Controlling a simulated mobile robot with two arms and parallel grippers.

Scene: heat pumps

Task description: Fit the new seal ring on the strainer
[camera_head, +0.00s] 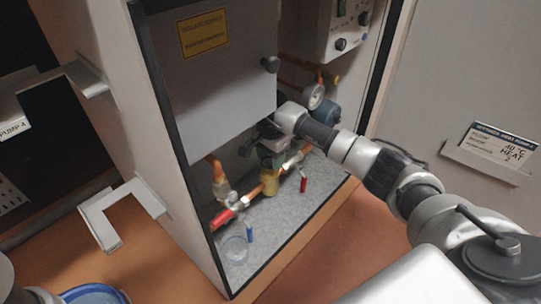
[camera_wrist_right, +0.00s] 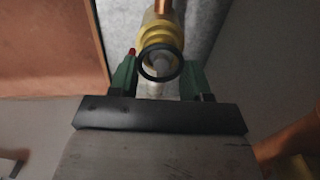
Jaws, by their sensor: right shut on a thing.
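In the right wrist view, my right gripper (camera_wrist_right: 158,78) has its green fingers closed on a black seal ring (camera_wrist_right: 160,63). The ring lies across the near end of a brass strainer fitting (camera_wrist_right: 160,32), and a pale round tip (camera_wrist_right: 161,62) shows through its opening. I cannot tell whether the ring touches the fitting or is just in front of it. In the head view, my right gripper (camera_head: 270,155) is inside the cabinet, just above the brass fitting (camera_head: 270,182); the ring cannot be made out there. My left gripper is not in view.
A grey door panel (camera_head: 222,85) hangs close to my right wrist. Red-handled valve (camera_head: 222,219), blue-handled valve (camera_head: 250,235) and a clear dish (camera_head: 235,249) are low in the cabinet. A gauge (camera_head: 315,96) is behind. A blue bucket (camera_head: 92,294) stands at the lower left.

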